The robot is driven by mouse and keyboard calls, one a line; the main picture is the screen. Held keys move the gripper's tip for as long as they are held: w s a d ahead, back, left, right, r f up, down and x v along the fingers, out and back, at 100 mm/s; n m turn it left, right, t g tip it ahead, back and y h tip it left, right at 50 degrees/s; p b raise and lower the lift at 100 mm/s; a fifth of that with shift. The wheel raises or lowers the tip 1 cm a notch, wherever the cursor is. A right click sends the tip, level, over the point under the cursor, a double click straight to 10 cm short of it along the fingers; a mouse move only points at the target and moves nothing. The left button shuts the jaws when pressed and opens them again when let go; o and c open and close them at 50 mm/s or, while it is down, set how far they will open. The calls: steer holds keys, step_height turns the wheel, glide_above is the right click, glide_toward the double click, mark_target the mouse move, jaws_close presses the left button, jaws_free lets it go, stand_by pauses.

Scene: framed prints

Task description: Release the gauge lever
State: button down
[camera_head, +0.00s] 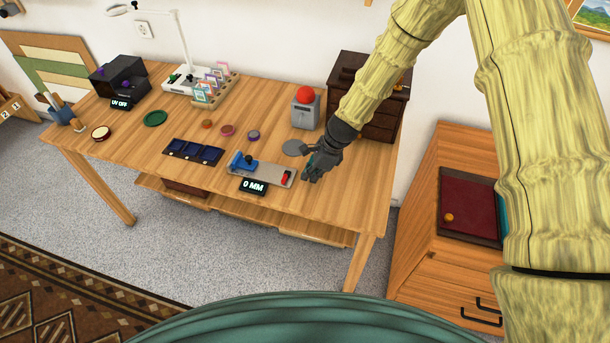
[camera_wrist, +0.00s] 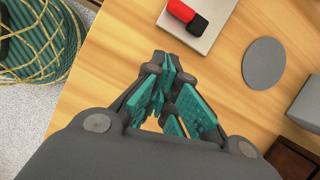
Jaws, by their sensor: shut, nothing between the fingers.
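The gauge (camera_head: 262,174) lies on the wooden table, a grey plate with a blue block at its left end and a small display reading "0 MM" (camera_head: 253,187) in front. Its red lever (camera_head: 287,177) with a black end sits at the plate's right end. In the wrist view the red and black lever (camera_wrist: 187,15) shows at the top, on the light plate (camera_wrist: 215,35). My gripper (camera_head: 311,176) is just right of the lever, above the table, and apart from it. In the wrist view my gripper (camera_wrist: 172,95) has its teal-padded fingers closed together and empty.
A grey disc (camera_head: 295,147) lies behind the gauge, and a grey box with a red button (camera_head: 305,107) stands farther back. A dark tray (camera_head: 193,152) is left of the gauge. A dark drawer cabinet (camera_head: 383,115) stands behind my arm. Bare tabletop lies to the right.

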steer(key=b+v, duration=0.2)
steer(key=v, duration=0.6)
steer(key=shift+s+d+r, duration=0.15)
steer(key=shift+s+r, duration=0.15)
steer(key=shift+s, duration=0.1)
